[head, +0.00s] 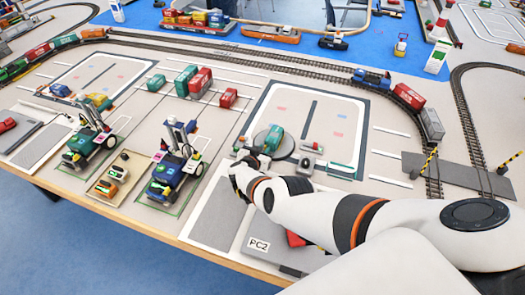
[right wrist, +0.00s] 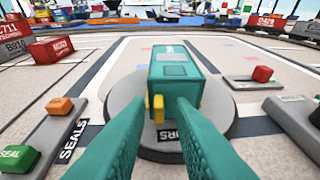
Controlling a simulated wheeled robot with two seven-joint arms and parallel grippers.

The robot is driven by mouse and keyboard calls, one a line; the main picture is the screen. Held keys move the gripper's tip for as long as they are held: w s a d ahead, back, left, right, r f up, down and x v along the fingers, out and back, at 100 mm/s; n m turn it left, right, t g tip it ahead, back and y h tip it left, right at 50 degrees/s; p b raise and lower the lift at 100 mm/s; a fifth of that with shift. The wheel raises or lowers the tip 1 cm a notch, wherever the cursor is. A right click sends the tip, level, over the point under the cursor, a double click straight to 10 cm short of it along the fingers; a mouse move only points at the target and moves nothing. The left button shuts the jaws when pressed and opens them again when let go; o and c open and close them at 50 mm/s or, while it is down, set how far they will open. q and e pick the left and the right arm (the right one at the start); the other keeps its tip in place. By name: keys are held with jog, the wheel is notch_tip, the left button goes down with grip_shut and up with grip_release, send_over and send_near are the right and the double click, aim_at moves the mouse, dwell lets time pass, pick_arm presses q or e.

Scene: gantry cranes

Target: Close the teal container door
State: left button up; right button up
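The teal container (head: 272,138) stands on a round grey turntable (head: 285,147) in the middle of the head view. In the right wrist view the container (right wrist: 176,68) sits upright on the turntable (right wrist: 217,118), its near end facing me. A small yellow piece (right wrist: 158,108) shows at that near end. My right gripper (right wrist: 158,106) is open, its two teal fingers apart on either side of the yellow piece; I cannot tell if they touch it. The fingers hide the container's lower end, and I cannot tell how far its door stands open. My left gripper is not in view.
An orange block (right wrist: 59,106) and a green SEAL block (right wrist: 16,158) stand left of my fingers. A red-topped block (right wrist: 262,75) is on a grey plate to the right. In the head view, two wheeled gantry cranes (head: 178,160) (head: 90,138) stand left; train tracks run behind.

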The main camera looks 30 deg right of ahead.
jog(key=shift+o, duration=0.6)
jog(key=shift+s+a+r+p, duration=0.1)
jog(key=shift+a+r+p, duration=0.1)
jog(key=shift+p, duration=0.15)
jog(key=p+v, duration=0.8)
jog(key=v, duration=0.2)
jog(key=shift+s+a+r+p, duration=0.15)
jog(key=shift+p, duration=0.25)
jog(key=shift+s+a, duration=0.3)
jog(key=shift+a, duration=0.1)
